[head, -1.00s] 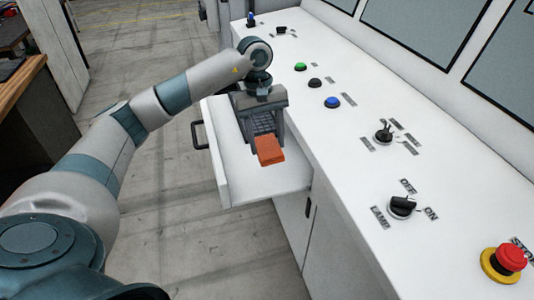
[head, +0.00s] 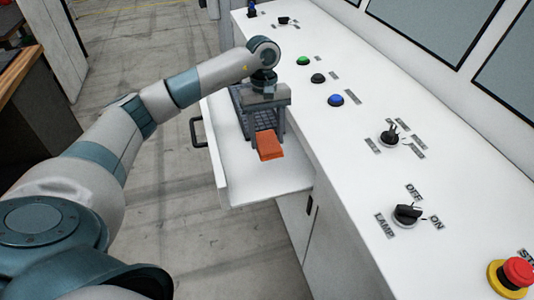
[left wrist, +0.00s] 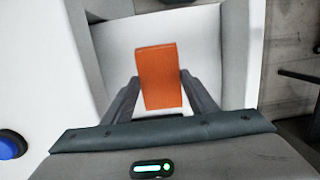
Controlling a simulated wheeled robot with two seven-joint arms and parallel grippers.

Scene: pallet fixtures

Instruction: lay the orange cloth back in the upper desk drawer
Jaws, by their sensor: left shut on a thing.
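The orange cloth (head: 270,146) is a small folded block. My left gripper (head: 266,134) is shut on it, with the fingers at its two sides in the left wrist view, where the cloth (left wrist: 159,76) hangs over a white surface. The upper desk drawer (head: 240,172) is pulled out from the white desk, and the cloth is above its inside. The drawer floor (left wrist: 207,45) fills much of the left wrist view. I cannot tell whether the cloth touches the floor. My right gripper is not in view.
A dark gridded item (head: 239,98) lies in the drawer's far part, partly hidden by my gripper. The desk top (head: 345,155) beside the drawer carries blue (head: 336,99) and green (head: 303,60) buttons, knobs and a red stop button (head: 517,270). The drawer's near part is clear.

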